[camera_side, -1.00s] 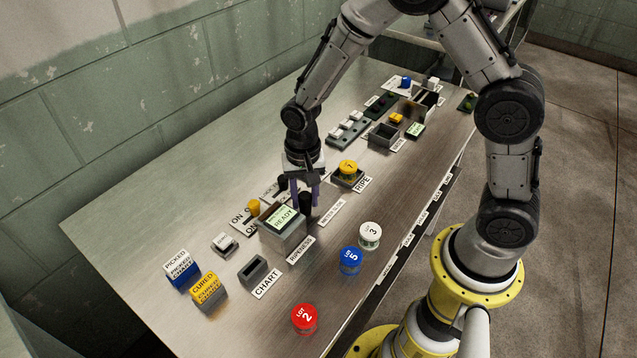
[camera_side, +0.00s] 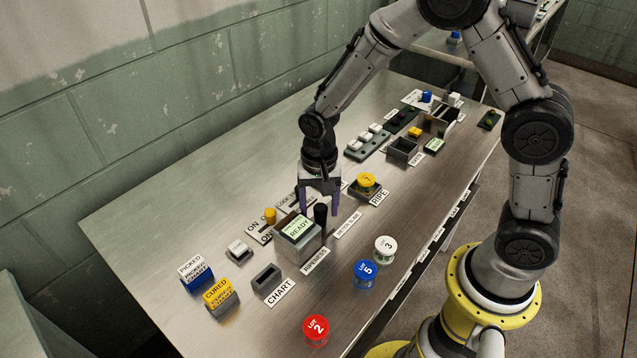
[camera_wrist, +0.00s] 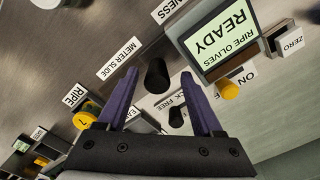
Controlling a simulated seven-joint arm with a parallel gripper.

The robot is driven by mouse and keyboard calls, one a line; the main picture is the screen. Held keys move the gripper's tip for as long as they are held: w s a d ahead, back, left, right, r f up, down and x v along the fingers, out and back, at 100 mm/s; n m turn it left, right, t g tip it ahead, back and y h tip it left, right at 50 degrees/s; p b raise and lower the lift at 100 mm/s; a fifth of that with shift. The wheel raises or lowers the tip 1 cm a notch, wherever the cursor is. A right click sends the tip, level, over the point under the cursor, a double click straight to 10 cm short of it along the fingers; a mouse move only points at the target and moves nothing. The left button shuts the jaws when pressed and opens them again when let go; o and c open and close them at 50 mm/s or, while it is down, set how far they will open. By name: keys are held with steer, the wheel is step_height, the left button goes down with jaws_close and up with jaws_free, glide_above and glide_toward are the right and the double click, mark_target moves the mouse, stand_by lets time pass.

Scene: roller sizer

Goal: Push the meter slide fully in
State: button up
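The meter (camera_side: 298,240) is a grey box with a green READY screen (camera_wrist: 220,32). The black upright knob (camera_side: 320,214) stands beside the box, close to the METER SLIDE label (camera_side: 347,224); I take it as the slide's handle. It also shows in the wrist view (camera_wrist: 157,76), a little apart from the screen housing. My gripper (camera_side: 320,211) points down over the knob with its two purple fingers spread. In the wrist view, the knob appears between the fingertips (camera_wrist: 160,73), with gaps on both sides. How far in the slide sits is hard to tell.
A yellow-topped jar (camera_side: 366,182) stands by the RIPE label behind the knob. A yellow knob (camera_side: 269,215) and lock labels lie left of the meter. White (camera_side: 385,249), blue (camera_side: 366,274) and red (camera_side: 316,329) lot jars stand along the front.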

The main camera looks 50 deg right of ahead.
step_height(320, 180, up, 13)
stand_by(0.3)
steer(key=shift+a, duration=0.1)
steer(key=s+d+r+t, duration=0.4)
steer(key=s+r, duration=0.3)
steer(key=r, duration=0.4)
steer(key=s+d+f+n+t, duration=0.1)
steer(key=s+d+f+n, duration=0.1)
steer(key=s+n, duration=0.7)
steer(key=s, duration=0.4)
steer(key=shift+t, duration=0.3)
stand_by(1.2)
